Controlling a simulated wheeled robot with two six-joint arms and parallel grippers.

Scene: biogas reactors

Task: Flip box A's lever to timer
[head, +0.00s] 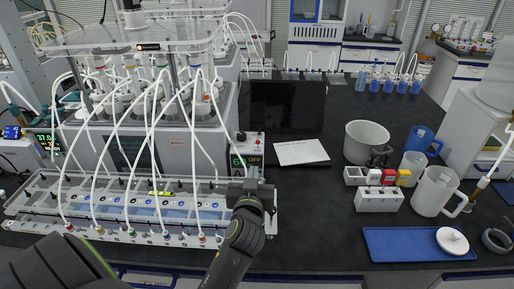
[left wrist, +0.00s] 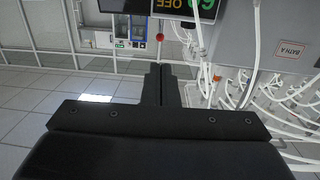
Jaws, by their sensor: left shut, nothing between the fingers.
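My right gripper is out of view.
Bath A's rack with white tubes (head: 150,205) fills the left. A black monitor (head: 286,108) and a white keyboard-like panel (head: 301,152) stand right of the box. Further right are a white pot (head: 366,142), a jug (head: 435,190) and a blue tray (head: 400,243). The front middle of the bench is clear.

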